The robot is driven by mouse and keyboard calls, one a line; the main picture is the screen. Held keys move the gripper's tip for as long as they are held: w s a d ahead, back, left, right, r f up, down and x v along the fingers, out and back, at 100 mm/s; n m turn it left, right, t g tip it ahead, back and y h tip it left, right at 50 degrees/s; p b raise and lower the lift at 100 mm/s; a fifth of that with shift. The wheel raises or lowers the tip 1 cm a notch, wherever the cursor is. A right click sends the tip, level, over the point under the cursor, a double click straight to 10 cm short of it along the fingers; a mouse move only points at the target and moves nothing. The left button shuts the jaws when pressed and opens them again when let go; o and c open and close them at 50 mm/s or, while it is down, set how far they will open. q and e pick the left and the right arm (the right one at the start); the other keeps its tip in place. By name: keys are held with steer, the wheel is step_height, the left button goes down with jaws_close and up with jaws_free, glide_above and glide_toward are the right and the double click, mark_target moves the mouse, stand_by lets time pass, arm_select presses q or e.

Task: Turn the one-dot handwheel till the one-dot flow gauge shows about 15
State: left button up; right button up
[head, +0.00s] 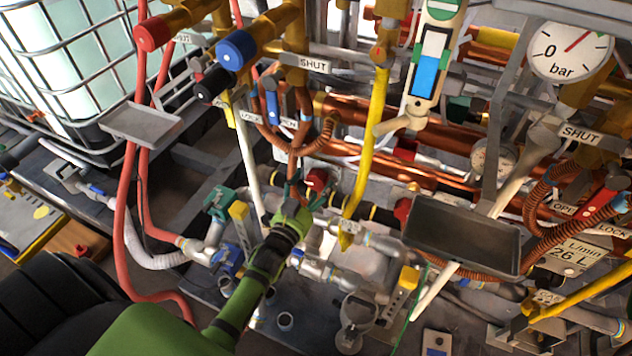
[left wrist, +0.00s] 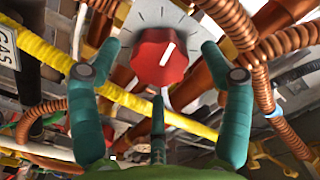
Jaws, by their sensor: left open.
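My left gripper (head: 299,192) reaches into the pipework in the middle of the head view. In the left wrist view, its green fingers stand open on either side of a red knob (left wrist: 158,60) with a white pointer line. The knob sits on a grey plate with dark scale marks. A gap shows between the fingers and the knob. A red knob (head: 317,179) also shows beside the gripper in the head view. I cannot make out a one-dot mark on any handwheel or gauge. My right gripper is not in view.
A yellow pipe (head: 378,130) stands just right of my gripper; a yellow pipe (left wrist: 130,98) also crosses the wrist view. A dark tray (head: 462,234) and coiled copper pipes (left wrist: 225,20) crowd the right. A bar gauge (head: 568,52) is at top right.

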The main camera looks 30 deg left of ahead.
arm_select(q)
steer(key=shift+w, duration=1.15)
steer(key=shift+a, duration=0.1)
steer(key=c, duration=1.2)
steer(key=shift+o, duration=0.2)
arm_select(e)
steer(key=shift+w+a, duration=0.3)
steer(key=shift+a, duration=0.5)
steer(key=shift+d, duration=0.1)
